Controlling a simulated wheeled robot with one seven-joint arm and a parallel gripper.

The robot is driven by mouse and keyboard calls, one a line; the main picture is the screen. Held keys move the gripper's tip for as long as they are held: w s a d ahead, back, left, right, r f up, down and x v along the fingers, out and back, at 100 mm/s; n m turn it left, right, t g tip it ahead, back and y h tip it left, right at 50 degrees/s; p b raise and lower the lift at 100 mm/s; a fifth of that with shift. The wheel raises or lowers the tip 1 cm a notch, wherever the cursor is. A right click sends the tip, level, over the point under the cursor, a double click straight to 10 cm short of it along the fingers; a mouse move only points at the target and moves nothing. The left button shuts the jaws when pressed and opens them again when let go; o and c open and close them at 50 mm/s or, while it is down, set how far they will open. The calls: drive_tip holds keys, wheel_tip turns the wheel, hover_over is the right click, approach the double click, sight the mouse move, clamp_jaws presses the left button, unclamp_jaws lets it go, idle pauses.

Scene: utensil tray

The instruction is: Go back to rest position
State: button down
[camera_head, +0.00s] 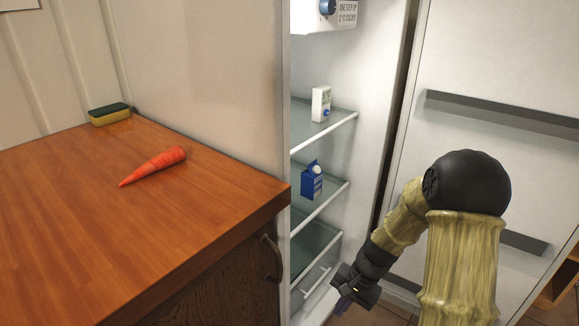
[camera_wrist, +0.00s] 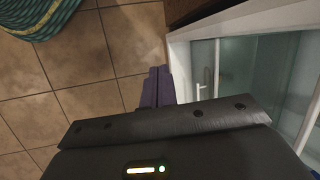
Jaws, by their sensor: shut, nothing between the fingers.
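My gripper (camera_wrist: 158,88) is shut and empty in the wrist view, its purple fingers together above the tiled floor. In the head view my gripper (camera_head: 343,303) is low at the bottom, in front of the lower part of the open fridge, and only partly visible. The fingers touch nothing that I can see.
The open fridge (camera_head: 335,140) holds a blue carton (camera_head: 312,182) and a white carton (camera_head: 321,104) on glass shelves. Its door (camera_head: 480,70) stands open at right. A carrot (camera_head: 153,166) and a sponge (camera_head: 110,114) lie on the wooden counter (camera_head: 70,220).

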drive_tip(key=s+d+r+n+t+h+p, duration=0.1)
drive_tip(key=s+r+n+t+h+p, duration=0.15)
drive_tip(key=s+r, duration=0.4)
drive_tip(key=s+d+r+n+t+h+p, duration=0.1)
drive_tip(key=s+r+n+h+p, duration=0.2)
drive_tip(key=r, duration=0.7)
wheel_tip(320, 180, up, 37)
drive_tip(key=y+p, duration=0.1)
drive_tip(key=p, duration=3.5)
drive_tip(key=shift+d+n, duration=0.15)
drive_tip(key=shift+n, duration=0.3)
drive_tip(key=shift+s+y, duration=0.1)
drive_tip(key=shift+y, duration=0.15)
